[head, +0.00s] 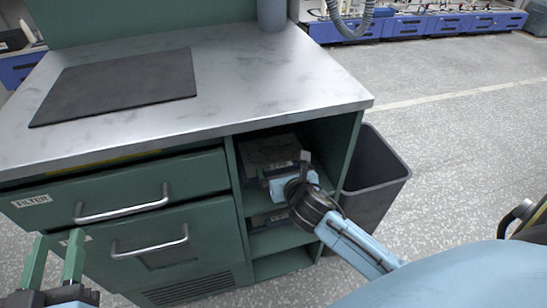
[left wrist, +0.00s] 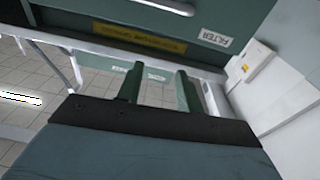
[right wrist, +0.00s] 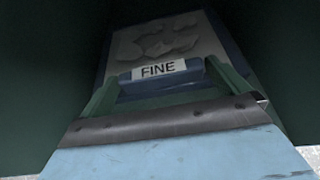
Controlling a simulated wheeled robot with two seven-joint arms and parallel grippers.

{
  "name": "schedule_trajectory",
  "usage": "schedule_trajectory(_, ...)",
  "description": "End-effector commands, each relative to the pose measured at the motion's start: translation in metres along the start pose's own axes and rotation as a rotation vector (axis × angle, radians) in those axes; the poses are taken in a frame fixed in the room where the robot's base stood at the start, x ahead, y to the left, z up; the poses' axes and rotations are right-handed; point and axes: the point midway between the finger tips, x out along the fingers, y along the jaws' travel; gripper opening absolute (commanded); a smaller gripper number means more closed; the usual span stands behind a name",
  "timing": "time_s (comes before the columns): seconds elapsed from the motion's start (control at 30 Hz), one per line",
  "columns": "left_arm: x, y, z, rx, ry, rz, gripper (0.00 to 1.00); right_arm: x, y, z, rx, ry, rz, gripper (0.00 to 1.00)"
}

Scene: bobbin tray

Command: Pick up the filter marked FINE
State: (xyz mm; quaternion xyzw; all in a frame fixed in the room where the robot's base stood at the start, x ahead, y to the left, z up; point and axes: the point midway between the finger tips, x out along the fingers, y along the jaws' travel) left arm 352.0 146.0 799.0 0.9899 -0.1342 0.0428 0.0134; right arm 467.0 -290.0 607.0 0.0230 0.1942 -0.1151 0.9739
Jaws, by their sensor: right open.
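The filter marked FINE (right wrist: 158,69) shows in the right wrist view as a blue-edged block with a grey, crumpled-looking top and a white label on its front. In the head view a grey-topped block (head: 272,150) sits in the upper shelf compartment, partly hidden by my right arm. My right gripper (right wrist: 168,90) is at that compartment, its green fingers apart on either side of the labelled front. I cannot tell whether they touch it. My left gripper (head: 57,257) is open and empty in front of the drawers; its spread fingers also show in the left wrist view (left wrist: 158,90).
Another block (head: 268,220) lies in the shelf compartment below. The green bench (head: 235,75) has a dark mat (head: 120,84) on top and drawers with handles, one labelled FILTER (head: 31,200). A dark bin (head: 376,170) stands right of the shelves. Open floor lies further right.

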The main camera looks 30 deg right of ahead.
Motion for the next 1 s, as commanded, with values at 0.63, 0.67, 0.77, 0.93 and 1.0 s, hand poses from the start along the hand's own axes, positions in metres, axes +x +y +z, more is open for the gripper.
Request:
schedule_trajectory(0.63, 0.0, 0.0, 0.0, 0.0, -0.004, 0.0, 0.36, 0.0, 0.0, 0.001, 0.0, -0.002, 0.001, 0.63)
schedule_trajectory(0.67, 0.0, 0.0, 0.001, 0.0, -0.004, 0.0, 0.36, 0.0, 0.0, 0.001, 0.0, -0.002, 0.001, 0.63)
schedule_trajectory(0.77, 0.0, 0.0, 0.002, 0.0, -0.014, 0.0, 0.36, -0.001, 0.0, 0.002, -0.001, -0.002, 0.0, 0.63)
schedule_trajectory(0.93, -0.002, -0.004, 0.015, 0.004, -0.098, -0.009, 0.36, -0.003, 0.0, 0.004, -0.002, -0.002, 0.0, 0.63)
schedule_trajectory(1.0, -0.004, -0.005, 0.022, 0.005, -0.146, -0.013, 0.36, -0.004, 0.0, 0.005, -0.002, -0.002, 0.0, 0.63)
